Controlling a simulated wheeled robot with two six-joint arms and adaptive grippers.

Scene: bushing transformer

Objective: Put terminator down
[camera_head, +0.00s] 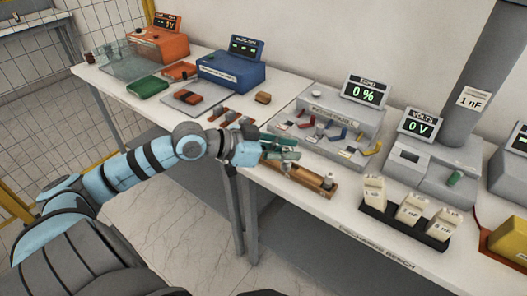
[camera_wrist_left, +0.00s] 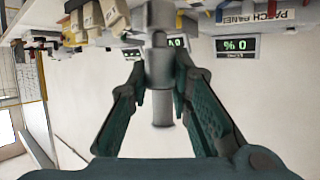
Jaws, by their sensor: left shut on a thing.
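My left gripper (camera_head: 293,148) reaches in from the left over the wooden rack (camera_head: 305,179) near the bench's front edge. In the left wrist view the gripper (camera_wrist_left: 160,95) is shut on a grey stepped cylinder, the terminator (camera_wrist_left: 160,55), held between its green-padded fingers. In the head view the held piece is mostly hidden by the hand and too small to make out. A small grey cylinder (camera_head: 328,182) stands at the right end of the rack. My right gripper is not in view.
Behind the gripper is the patch panel (camera_head: 340,115) with coloured pieces and an ECHO display (camera_head: 366,90) reading 0 %. To the right are a VOLTS unit (camera_head: 420,125) and a black tray (camera_head: 375,215) with several labelled white blocks. Orange and blue units stand farther left.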

